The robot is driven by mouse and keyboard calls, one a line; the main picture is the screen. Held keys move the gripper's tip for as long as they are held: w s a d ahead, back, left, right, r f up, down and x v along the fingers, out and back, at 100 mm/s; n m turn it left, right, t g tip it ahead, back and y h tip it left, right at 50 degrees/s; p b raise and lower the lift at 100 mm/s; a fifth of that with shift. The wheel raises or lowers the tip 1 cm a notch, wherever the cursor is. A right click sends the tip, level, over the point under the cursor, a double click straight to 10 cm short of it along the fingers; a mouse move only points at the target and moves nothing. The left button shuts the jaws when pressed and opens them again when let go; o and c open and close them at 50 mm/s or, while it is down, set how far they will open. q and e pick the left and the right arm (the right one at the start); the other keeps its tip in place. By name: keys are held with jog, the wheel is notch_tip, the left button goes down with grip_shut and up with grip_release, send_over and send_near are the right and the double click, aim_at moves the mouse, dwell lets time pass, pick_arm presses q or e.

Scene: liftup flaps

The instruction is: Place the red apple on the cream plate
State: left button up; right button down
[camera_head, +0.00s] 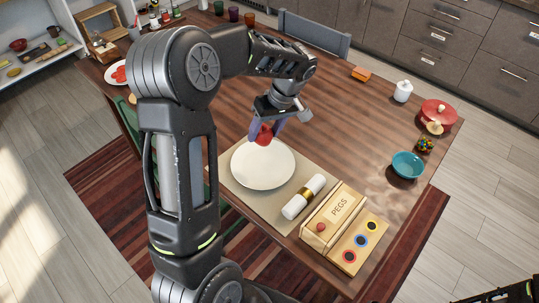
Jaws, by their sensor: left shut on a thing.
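The red apple (264,137) is held between the fingers of my left gripper (266,131), above the far edge of the cream plate (263,165). I cannot tell whether the apple touches the plate. The plate is empty and lies on a beige placemat (240,191) on the wooden table. My left arm comes in from the left and covers part of the table. My right gripper is not in view.
A rolled white napkin (303,196) lies right of the plate. A wooden PEGS box (335,213) stands at the near edge. A teal bowl (407,164), a white jar (403,91) and a red pot (438,112) stand at the right. The middle right of the table is clear.

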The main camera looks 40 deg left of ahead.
aim_at(265, 145)
pick_arm(q)
jog(key=shift+s, duration=0.1)
notch_tip(265, 145, down, 5)
jog(key=shift+f+p, duration=0.2)
jog(key=shift+p, duration=0.35)
jog(key=shift+f, duration=0.4)
notch_tip(265, 145, down, 3)
jog(key=shift+f+p, duration=0.15)
jog(key=shift+p, duration=0.25)
jog(key=shift+f, duration=0.25)
